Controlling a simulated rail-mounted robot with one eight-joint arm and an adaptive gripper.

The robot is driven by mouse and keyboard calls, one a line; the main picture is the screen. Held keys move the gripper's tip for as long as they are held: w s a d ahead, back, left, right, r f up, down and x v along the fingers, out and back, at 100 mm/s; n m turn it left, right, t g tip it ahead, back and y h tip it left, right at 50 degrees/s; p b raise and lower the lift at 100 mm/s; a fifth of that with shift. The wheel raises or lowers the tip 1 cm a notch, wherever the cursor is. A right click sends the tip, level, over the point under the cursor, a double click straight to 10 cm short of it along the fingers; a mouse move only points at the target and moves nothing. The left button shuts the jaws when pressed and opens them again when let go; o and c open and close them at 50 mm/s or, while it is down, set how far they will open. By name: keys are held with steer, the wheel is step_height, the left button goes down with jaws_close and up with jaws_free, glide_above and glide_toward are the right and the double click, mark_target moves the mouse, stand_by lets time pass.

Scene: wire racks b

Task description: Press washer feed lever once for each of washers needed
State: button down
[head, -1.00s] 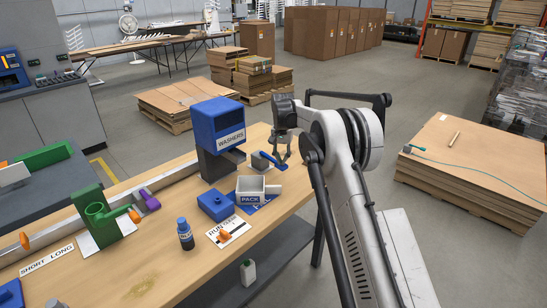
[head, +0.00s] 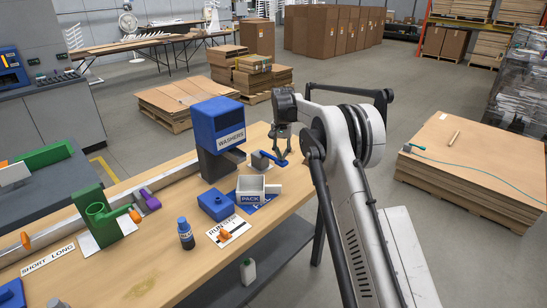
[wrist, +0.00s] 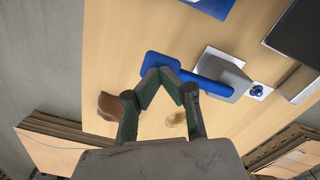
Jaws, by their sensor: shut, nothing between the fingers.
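The washer feed lever (head: 270,158) is a blue arm on a grey base, on the bench beside the blue WASHERS dispenser (head: 217,125). Its blue arm stands raised off the bench in the head view. My gripper (head: 280,155) hangs over the lever's free end, fingers pointing down. In the wrist view the fingertips (wrist: 158,76) are closed together and hold nothing. They overlap the end of the blue lever (wrist: 185,74); I cannot tell whether they touch it.
Nearer are a dark bottle (head: 185,233), a white card with an orange piece (head: 229,231) and a green fixture (head: 107,217). The bench edge lies just right of the lever.

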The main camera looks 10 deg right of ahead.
mark_target(281, 161)
steer(key=shift+f, duration=0.1)
steer(key=shift+f+b, duration=0.9)
steer(key=shift+f, duration=0.55)
steer(key=shift+f+b, duration=0.25)
steer(key=shift+b, duration=0.05)
steer(key=shift+r, duration=0.15)
steer(key=shift+r+p, duration=0.55)
steer(key=shift+r, duration=1.1)
